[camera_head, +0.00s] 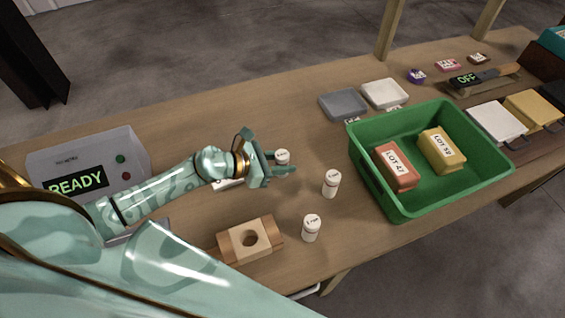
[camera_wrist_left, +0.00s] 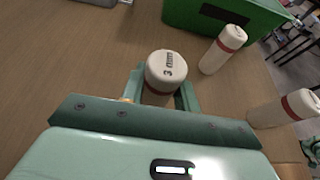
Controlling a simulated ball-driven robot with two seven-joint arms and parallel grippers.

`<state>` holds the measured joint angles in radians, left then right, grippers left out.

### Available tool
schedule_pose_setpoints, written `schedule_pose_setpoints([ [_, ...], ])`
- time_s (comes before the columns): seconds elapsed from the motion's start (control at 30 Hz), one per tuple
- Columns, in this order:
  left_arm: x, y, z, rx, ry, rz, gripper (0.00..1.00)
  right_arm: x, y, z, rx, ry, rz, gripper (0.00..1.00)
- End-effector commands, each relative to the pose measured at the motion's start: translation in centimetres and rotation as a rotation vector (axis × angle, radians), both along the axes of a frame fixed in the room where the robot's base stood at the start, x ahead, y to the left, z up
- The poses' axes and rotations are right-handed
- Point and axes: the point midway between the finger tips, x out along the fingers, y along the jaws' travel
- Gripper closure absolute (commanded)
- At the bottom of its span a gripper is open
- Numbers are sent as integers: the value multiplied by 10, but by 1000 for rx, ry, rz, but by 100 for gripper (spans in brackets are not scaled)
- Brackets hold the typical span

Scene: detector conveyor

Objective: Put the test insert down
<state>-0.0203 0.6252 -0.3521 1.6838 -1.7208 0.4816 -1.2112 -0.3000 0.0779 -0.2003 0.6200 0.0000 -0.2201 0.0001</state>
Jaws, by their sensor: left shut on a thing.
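My left gripper (camera_head: 284,164) is shut on a white cylindrical test insert (camera_head: 282,156). In the left wrist view this insert (camera_wrist_left: 166,72) stands upright between the fingers, its top marked "3" with smaller lettering. Whether its base touches the table cannot be told. Two more white cylinders with red bands stand upright on the table, apart from the gripper: one to the right (camera_head: 331,183) and one nearer the front (camera_head: 311,228). A wooden block with a round hole (camera_head: 250,239) lies below my gripper in the head view.
A green crate (camera_head: 398,208) holding two labelled blocks stands right of the cylinders. A grey box reading READY (camera_head: 88,160) is at the left. Grey (camera_head: 343,104) and white (camera_head: 384,93) trays lie behind. The table (camera_head: 215,115) is clear behind my arm.

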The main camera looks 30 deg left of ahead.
Motion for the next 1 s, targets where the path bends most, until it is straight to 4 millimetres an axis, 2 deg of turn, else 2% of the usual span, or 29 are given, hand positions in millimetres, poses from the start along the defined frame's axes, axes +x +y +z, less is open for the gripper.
schedule_pose_setpoints([
  [0.27, 0, 0, -5, 0, 0, 0, 93, -1, -1, -4, -2, 2, 1, 64],
  [0.3, 0, 0, -4, 0, 0, 0, 61, -1, -1, -3, -2, 2, 1, 64],
  [0.37, 0, 0, -3, 0, 0, 0, 48, -1, -2, -3, -3, 1, 1, 64],
  [0.83, 0, -1, -4, -1, 0, 0, 48, -1, -3, -4, -3, 2, 1, 64],
  [1.0, -19, 16, 6, 5, 2, -2, 48, 0, -2, -2, -4, 1, 1, 64],
])
